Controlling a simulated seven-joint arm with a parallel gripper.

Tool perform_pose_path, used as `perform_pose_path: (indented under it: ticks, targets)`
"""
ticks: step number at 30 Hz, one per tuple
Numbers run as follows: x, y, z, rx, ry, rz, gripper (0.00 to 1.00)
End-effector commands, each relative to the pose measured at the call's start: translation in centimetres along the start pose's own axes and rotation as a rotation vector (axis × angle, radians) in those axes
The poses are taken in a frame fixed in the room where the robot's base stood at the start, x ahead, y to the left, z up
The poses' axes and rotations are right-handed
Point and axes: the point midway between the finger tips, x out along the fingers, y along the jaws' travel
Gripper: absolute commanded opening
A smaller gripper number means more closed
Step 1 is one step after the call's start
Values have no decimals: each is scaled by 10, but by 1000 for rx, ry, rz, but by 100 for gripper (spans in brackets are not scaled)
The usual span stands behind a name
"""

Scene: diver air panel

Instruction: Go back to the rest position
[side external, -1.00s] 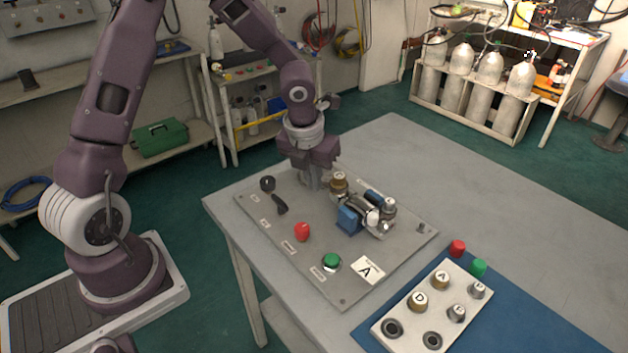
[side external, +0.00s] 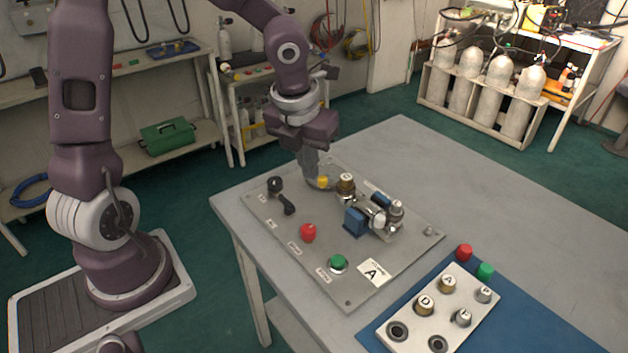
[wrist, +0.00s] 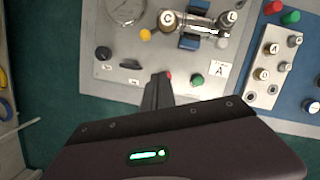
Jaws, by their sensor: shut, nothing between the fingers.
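My gripper (side external: 313,180) is shut and empty, pointing down over the far left part of the grey air panel (side external: 318,270). In the side view its tips are just left of the yellow knob (side external: 323,182); the gap to the panel is hard to judge. In the wrist view my shut fingers (wrist: 160,78) partly cover the red button (wrist: 168,75), and the yellow knob (wrist: 145,35) shows clear of them. My arm is bent, with its lower links upright over the base.
The panel carries a black lever (side external: 285,203), a green button (side external: 338,263), a brass-capped fitting (side external: 345,186) and a blue-clamped valve (side external: 355,222). A white block of fittings (side external: 455,300) lies on a blue mat (side external: 540,325). The table's far right is clear.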

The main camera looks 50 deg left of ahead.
Motion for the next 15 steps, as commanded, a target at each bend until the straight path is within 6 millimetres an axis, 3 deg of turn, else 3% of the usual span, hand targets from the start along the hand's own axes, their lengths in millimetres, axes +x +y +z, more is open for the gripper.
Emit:
perform_pose_path:
  ticks: [5, 15]
  targets:
    - [-16, 0, 0, -1, -1, 1, 0]
    - [-18, 0, -1, -11, -1, 3, 0]
